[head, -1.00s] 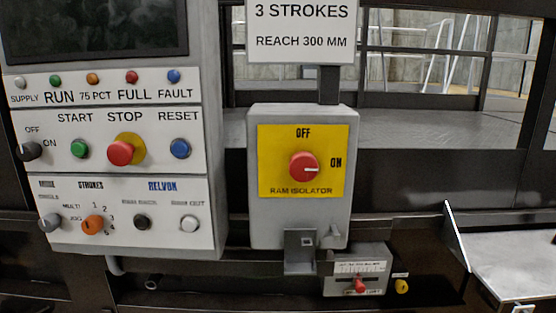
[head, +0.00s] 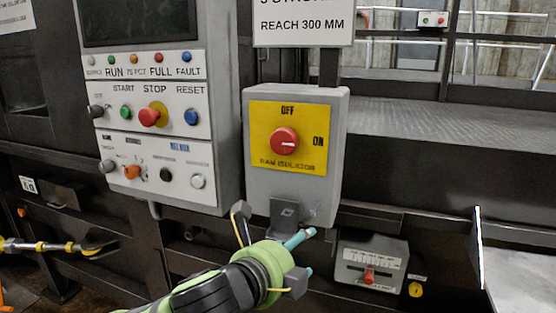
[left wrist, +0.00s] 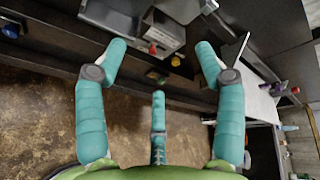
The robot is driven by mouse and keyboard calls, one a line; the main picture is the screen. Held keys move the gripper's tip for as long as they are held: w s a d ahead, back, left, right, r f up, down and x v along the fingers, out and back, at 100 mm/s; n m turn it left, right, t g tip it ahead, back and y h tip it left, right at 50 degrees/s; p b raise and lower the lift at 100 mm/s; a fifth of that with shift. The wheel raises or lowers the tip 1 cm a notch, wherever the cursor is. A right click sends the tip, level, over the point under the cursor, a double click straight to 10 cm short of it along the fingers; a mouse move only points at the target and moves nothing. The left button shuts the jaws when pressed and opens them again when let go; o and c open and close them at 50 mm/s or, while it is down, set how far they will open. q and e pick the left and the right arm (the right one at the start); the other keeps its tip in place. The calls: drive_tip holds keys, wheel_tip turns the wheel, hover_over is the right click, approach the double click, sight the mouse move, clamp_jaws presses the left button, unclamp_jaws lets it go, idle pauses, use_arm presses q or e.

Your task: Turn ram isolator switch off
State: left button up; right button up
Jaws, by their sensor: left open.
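The ram isolator switch (head: 285,141) is a round red knob on a yellow plate (head: 261,113), on the front of a grey box (head: 337,126). Its white mark points right, toward ON; OFF is printed above the knob. My left gripper (head: 283,250), with a green body and teal fingers, is below the box, near its bottom bracket (head: 284,218), and apart from the knob. In the left wrist view the left gripper (left wrist: 160,58) has its fingers spread with nothing between them. The red knob is not clearly visible there. My right gripper is not in view.
A control panel (head: 155,150) with buttons and selectors is left of the isolator box. A smaller grey box (head: 369,264) with a red lever is below right. A sign (head: 303,25) hangs above. A pale slanted surface (head: 520,278) is at right. The space before the knob is clear.

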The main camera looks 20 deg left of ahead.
use_arm(q)
wheel_tip(320, 180, up, 10)
drive_tip(key=a+m+t, duration=0.2)
drive_tip(key=m, duration=0.4)
drive_tip(key=m+t+y, duration=0.2)
drive_tip(key=m, duration=0.2)
approach(280, 141)
drive_tip(key=w, duration=0.3)
drive_tip(key=p, duration=0.1)
drive_tip(key=w+p, duration=0.1)
drive_tip(key=p, duration=0.1)
drive_tip(key=shift+w+d+r+p, duration=0.2)
drive_tip(key=shift+w+p, duration=0.1)
drive_tip(key=w, duration=0.1)
drive_tip(key=w+p, duration=0.1)
drive_tip(key=w, duration=0.2)
drive_tip(key=shift+w+d+f, duration=0.2)
drive_tip(key=shift+f, duration=0.05)
drive_tip(key=shift+w+d+f, duration=0.1)
drive_tip(key=shift+w, duration=0.25)
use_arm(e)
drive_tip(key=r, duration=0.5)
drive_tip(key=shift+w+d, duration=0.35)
use_arm(q)
drive_tip(key=shift+s, duration=0.1)
drive_tip(key=c, duration=1.1)
